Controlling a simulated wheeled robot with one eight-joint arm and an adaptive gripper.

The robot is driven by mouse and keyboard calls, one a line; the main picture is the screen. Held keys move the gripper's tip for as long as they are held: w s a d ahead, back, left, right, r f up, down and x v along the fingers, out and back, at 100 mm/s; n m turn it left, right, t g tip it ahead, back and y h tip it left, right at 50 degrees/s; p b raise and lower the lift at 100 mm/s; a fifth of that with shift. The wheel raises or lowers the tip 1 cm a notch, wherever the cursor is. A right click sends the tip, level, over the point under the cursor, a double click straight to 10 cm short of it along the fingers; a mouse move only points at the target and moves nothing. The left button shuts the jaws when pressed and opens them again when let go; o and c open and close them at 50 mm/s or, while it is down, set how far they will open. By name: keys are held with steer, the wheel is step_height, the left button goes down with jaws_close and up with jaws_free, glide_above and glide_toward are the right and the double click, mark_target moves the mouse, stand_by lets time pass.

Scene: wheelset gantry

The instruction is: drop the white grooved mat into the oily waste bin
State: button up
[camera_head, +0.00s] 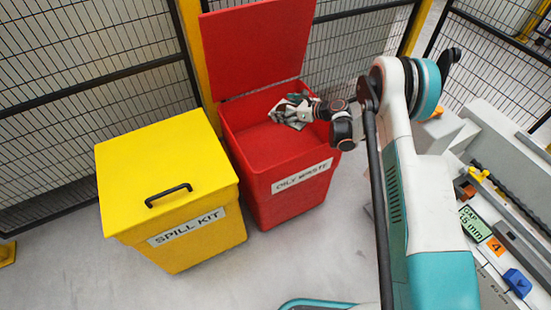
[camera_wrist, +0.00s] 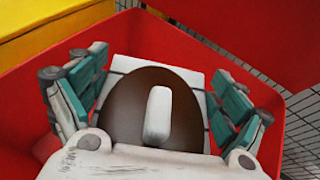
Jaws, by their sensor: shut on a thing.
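The oily waste bin (camera_head: 272,190) is red, with its red lid (camera_head: 255,45) standing open behind it. My gripper (camera_head: 298,110) is over the bin's opening. In the wrist view, the white grooved mat (camera_wrist: 190,75) shows between the teal-padded fingers of my gripper (camera_wrist: 155,95), which is shut on it. In the head view the mat is hard to tell from the fingers.
A yellow spill kit box (camera_head: 165,175) with a closed lid and black handle stands left of the bin. Black mesh fencing (camera_head: 90,90) runs behind both. A bench (camera_head: 490,215) with gauges and labels is at the right. Grey floor in front is clear.

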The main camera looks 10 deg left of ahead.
steer(key=shift+f, duration=0.45)
steer(key=o, duration=0.9)
steer(key=shift+c, duration=0.2)
steer(key=v, duration=1.2)
steer(key=shift+s, duration=0.1)
